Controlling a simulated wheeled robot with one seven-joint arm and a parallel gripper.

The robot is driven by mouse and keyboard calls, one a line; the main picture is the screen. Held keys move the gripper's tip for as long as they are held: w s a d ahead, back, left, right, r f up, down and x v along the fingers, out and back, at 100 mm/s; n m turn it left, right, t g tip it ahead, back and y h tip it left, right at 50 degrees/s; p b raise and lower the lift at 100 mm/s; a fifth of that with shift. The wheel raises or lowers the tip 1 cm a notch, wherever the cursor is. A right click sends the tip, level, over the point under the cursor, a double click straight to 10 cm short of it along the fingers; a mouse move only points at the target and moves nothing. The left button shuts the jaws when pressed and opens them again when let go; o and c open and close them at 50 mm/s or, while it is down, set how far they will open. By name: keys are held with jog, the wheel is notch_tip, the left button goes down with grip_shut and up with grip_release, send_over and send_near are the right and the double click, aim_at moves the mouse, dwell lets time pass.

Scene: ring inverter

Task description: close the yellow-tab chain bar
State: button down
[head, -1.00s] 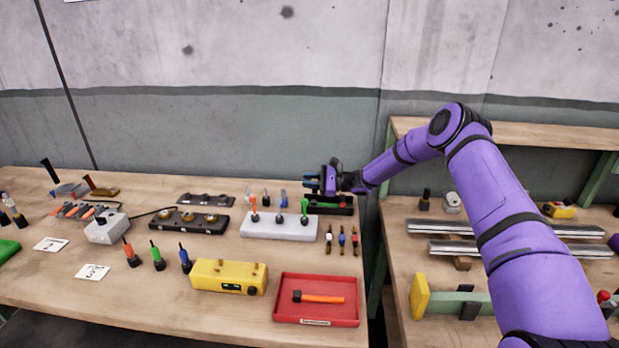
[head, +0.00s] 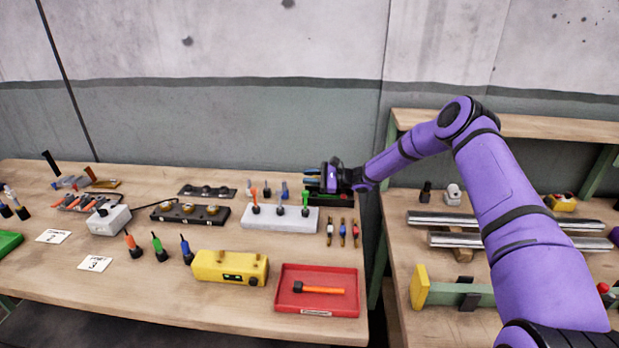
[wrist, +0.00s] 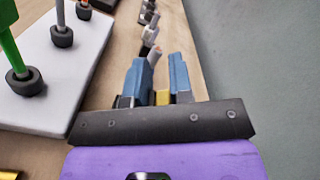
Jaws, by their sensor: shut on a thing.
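My gripper (head: 310,177) is at the back right of the left bench, behind the white block. In the wrist view its two blue fingers (wrist: 160,78) are shut on a small yellow piece, which looks like the yellow tab (wrist: 162,97) of the chain bar. Most of the tab is hidden by the fingers and the dark gripper body. A dark unit (head: 345,200) sits on the bench just under my gripper and is mostly hidden by it. I cannot tell how far the bar is open or shut.
The white block (head: 280,222) with orange, grey and green upright tools stands close in front of my gripper. Several small coloured pieces (head: 342,232) lie to the right of it. A red tray (head: 345,306) is at the front. The wall is close behind the bench.

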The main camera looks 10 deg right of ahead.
jog(key=c, duration=1.1)
grip_release()
jog(key=shift+f, duration=0.2)
jog(key=shift+c, duration=0.2)
jog(key=shift+r, duration=0.15)
jog(key=s+r, duration=0.1)
jog(key=s, duration=0.4)
jog(key=s+r, duration=0.2)
jog(key=s, duration=0.3)
jog(key=s+r, duration=0.1)
jog(key=s, duration=0.5)
jog(key=shift+d+r, duration=0.35)
jog(key=shift+r, duration=0.05)
